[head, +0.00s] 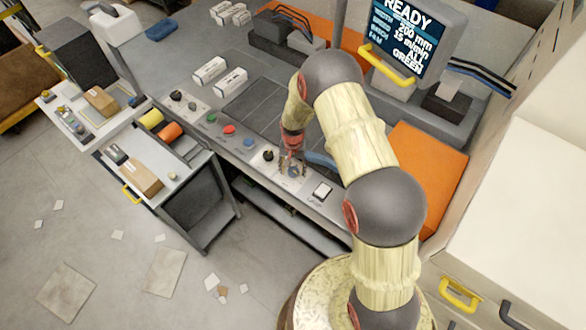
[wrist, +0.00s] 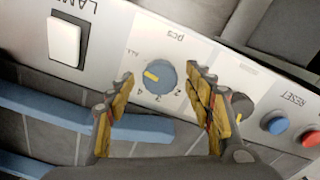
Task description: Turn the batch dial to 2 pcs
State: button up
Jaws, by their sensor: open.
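The batch dial (wrist: 165,77) is a round grey-blue knob with a yellow pointer mark, on a pale panel labelled "pcs". In the wrist view its pointer lies on the left half, roughly toward the "ALL" label; the small numbers are hard to read. My gripper (wrist: 160,80) is open, one yellow-padded finger on each side of the dial, with gaps visible in the picture. I cannot tell how far the fingertips are above the panel. In the head view my gripper (head: 291,166) is over the front control strip and mostly covers the dial.
A white rocker switch (wrist: 64,41) labelled "LAMP" is beside the dial panel. A black knob (wrist: 240,104), a blue button (wrist: 274,124) and a red button (wrist: 309,137) are on the other side. The screen (head: 405,38) reads "READY", "200 mm", "15 m/min", "ALL", "GREEN".

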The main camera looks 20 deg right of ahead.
jog(key=shift+f, duration=0.25)
jog(key=shift+c, duration=0.6)
jog(key=c, duration=1)
jog(key=shift+c, duration=0.2)
